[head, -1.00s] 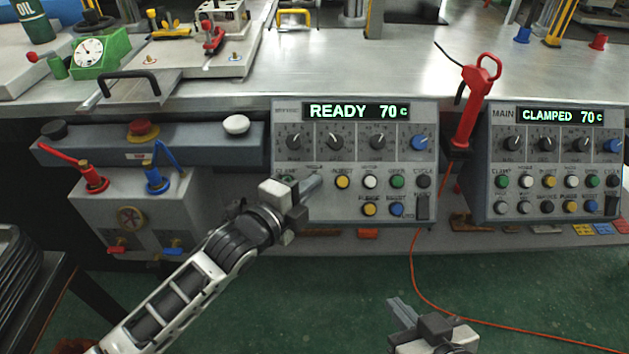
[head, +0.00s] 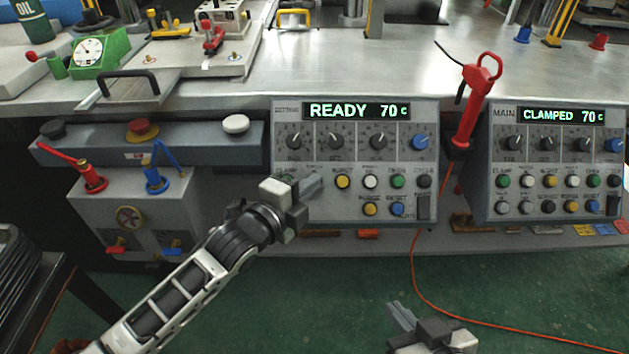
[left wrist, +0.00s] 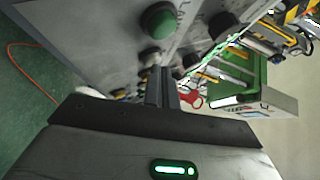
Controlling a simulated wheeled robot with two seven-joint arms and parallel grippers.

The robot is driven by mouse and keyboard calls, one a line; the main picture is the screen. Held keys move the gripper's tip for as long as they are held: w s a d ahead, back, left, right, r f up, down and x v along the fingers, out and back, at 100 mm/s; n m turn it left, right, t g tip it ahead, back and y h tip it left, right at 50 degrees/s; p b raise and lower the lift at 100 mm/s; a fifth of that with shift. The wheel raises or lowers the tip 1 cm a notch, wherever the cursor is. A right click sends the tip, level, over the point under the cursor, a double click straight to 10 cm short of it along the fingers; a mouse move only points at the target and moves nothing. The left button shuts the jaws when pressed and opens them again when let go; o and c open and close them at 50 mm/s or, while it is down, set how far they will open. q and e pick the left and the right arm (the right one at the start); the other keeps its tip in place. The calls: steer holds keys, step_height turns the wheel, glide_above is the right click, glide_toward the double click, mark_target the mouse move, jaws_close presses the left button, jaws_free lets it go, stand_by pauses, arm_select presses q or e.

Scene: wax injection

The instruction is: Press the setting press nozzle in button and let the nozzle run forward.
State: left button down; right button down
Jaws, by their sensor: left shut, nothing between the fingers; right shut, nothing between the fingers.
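The setting press panel (head: 354,155) stands at the bench's front edge; its display (head: 357,111) reads READY 70 C. My left gripper (head: 314,186) is shut and empty, its tips over the left part of the upper button row. They hide the button between the mostly covered clamp button and the yellow button (head: 343,182). My right gripper (head: 400,312) is shut and empty, low over the floor.
The main panel (head: 557,160), reading CLAMPED 70 C, stands to the right. A red-handled tool (head: 470,108) with an orange hose (head: 413,270) hangs between the panels. A valve box (head: 135,210) with red and blue levers is at left.

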arm_select(q)
steer(key=shift+w, duration=0.1)
stand_by(0.4)
steer(key=shift+s+r+p, duration=0.5)
steer(key=shift+p, duration=0.35)
steer(key=shift+s, duration=0.15)
steer(key=s+r+p, duration=0.1)
steer(key=s+p, duration=0.1)
steer(key=s+r+p, duration=0.1)
steer(key=r+p, duration=0.1)
steer(key=p, duration=0.1)
steer(key=shift+s, duration=0.4)
